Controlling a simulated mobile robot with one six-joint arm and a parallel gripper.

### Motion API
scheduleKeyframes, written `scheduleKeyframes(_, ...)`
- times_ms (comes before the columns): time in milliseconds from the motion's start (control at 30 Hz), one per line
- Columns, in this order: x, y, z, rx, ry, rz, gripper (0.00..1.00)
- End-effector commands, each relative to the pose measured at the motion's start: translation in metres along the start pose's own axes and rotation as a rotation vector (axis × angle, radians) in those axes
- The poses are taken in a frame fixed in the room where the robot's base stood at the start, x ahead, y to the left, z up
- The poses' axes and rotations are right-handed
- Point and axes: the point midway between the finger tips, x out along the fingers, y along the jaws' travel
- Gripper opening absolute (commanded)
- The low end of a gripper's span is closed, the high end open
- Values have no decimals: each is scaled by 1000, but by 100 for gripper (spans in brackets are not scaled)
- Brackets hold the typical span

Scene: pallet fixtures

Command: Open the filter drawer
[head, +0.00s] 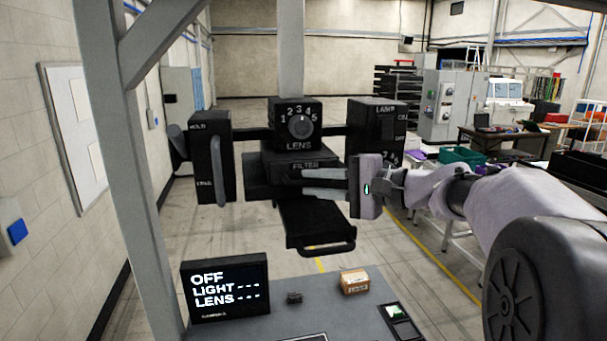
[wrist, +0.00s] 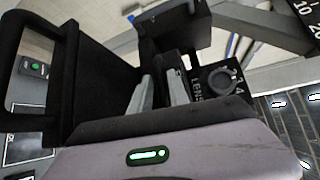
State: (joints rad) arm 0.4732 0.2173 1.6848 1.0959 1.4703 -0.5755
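The filter drawer (head: 318,163) is a black front marked FILTER, under the LENS dial block in the head view. A dark stub shows on its face beside my fingertips. I cannot tell how far the drawer sticks out. My gripper (head: 303,180) reaches in from the right, with its two light grey fingers in front of the drawer's face. In the wrist view, my gripper (wrist: 161,78) shows its fingers apart, with a dark gap between them. I cannot see whether they touch the drawer's handle.
A black tray with a loop handle (head: 320,222) juts out just below my fingers; it fills the left of the wrist view (wrist: 95,75). The LENS dial (head: 300,125) is above. Switch boxes flank it. A display (head: 225,290) and small carton (head: 354,281) stand on the grey table below.

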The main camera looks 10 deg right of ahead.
Motion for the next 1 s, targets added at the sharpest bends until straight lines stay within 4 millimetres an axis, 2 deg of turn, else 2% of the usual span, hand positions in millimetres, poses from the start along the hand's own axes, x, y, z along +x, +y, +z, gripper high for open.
scheduleKeyframes(200,25,-1,0,0,0,0,22)
scheduleKeyframes(533,30,0,0,0,0,0,22)
scheduleKeyframes(633,30,0,0,0,0,0,2)
scheduleKeyframes(667,30,0,0,0,0,0,0)
scheduleKeyframes(1000,30,0,0,0,0,0,0)
